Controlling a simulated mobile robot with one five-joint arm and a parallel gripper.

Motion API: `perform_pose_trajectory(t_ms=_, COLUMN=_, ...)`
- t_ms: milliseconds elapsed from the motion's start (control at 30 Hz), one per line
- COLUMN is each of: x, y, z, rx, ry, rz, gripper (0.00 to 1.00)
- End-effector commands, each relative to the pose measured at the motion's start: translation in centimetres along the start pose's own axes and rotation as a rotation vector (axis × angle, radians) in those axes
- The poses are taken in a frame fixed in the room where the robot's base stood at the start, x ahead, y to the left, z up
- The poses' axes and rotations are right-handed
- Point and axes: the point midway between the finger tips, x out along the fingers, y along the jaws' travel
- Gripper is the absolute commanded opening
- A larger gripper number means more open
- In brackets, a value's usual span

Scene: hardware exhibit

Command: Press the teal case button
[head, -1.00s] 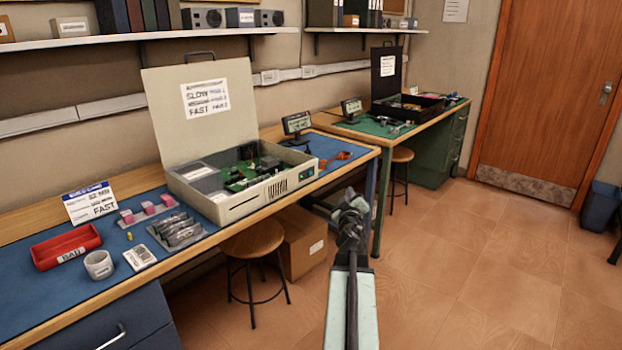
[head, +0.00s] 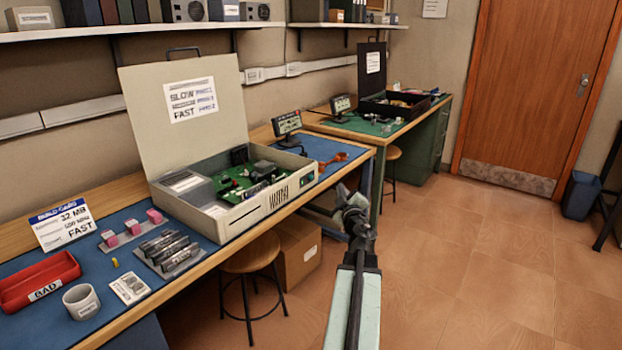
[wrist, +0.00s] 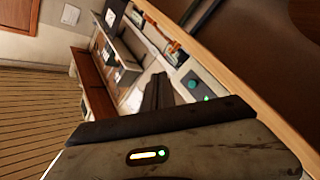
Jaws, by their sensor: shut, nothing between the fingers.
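The open beige computer case (head: 258,212) stands on the blue-topped bench with its lid up and a green board inside. A small dark panel with a teal button (head: 307,179) is at the right end of its front face. In the wrist view, a dark panel with a teal button (wrist: 193,84) shows just right of my fingers, with another small teal spot beside it. My gripper (head: 346,190) is shut and empty, out over the floor to the right of the case front. In the wrist view my gripper (wrist: 158,90) points past the panel, apparently apart from it.
A red bin (head: 40,282), a white mug (head: 82,301), memory modules and a build card (head: 62,226) stand on the bench at left. A stool (head: 250,253) and cardboard box (head: 297,252) are below. A second bench (head: 375,140) stands behind.

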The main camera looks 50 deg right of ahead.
Motion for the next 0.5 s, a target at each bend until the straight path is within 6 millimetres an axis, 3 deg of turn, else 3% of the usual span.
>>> perform_pose_trajectory(t_ms=233, x=0.8, y=-0.3, z=-0.2, rx=0.000, ry=-0.003, rz=0.003, gripper=0.00)
perform_pose_trajectory(t_ms=500, x=3.6, y=-2.2, z=-2.1, rx=0.000, ry=-0.003, rz=0.003, gripper=0.00)
